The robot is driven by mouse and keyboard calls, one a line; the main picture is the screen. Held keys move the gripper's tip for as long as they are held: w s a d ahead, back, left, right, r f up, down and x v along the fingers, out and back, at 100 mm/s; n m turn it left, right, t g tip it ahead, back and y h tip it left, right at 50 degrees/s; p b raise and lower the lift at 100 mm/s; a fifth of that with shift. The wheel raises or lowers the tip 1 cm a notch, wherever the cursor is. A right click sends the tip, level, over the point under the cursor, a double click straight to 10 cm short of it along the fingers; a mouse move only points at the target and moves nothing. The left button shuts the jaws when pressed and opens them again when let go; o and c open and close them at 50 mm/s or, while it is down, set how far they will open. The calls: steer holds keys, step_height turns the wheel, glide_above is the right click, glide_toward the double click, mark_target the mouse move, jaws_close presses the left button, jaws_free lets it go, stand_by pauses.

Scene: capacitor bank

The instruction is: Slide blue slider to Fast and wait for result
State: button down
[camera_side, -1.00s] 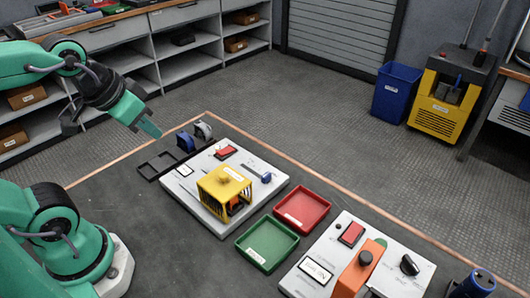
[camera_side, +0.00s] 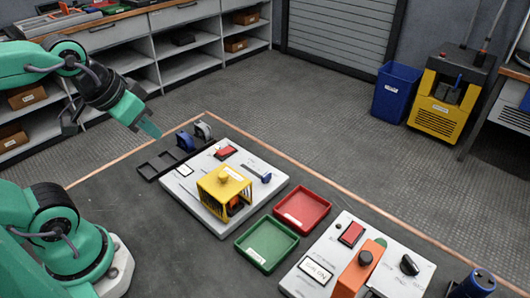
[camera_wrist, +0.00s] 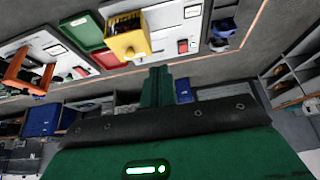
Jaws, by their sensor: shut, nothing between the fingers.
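The blue slider (camera_side: 266,177) sits at the right end of its short slot on the far right part of the white panel (camera_side: 212,222). The labels beside the slot are too small to read. My gripper (camera_side: 150,129) is shut and empty, raised in the air to the left of the panel, well apart from the slider. In the wrist view the shut fingers (camera_wrist: 157,85) point towards the panel. A second white board at the front right carries a small white display (camera_side: 316,270) with dark lettering that I cannot read clearly.
A yellow cage (camera_side: 224,186) stands on the panel, with a red switch (camera_side: 225,152) behind it. A black rack (camera_side: 158,163) lies left of the panel. A red tray (camera_side: 302,208) and a green tray (camera_side: 266,246) lie between the boards. An orange block (camera_side: 360,268) stands front right.

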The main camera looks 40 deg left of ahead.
steer(key=c, duration=1.7)
jaws_free()
steer(key=w+d+f+g, duration=0.2)
steer(key=w+d+g, duration=0.15)
steer(key=w, duration=0.95)
steer(key=w+d+f, duration=0.2)
steer(key=w+f, duration=0.1)
steer(key=w+d+f+g, duration=0.1)
steer(key=w+d+f, duration=0.1)
steer(key=w+f, duration=0.1)
steer(key=w+d+f+g, duration=0.1)
steer(key=w+d+f, duration=0.1)
steer(key=w+f, duration=0.1)
steer(key=shift+w+d+f, duration=0.15)
steer(key=shift+w+f, duration=0.15)
steer(key=shift+f, duration=0.2)
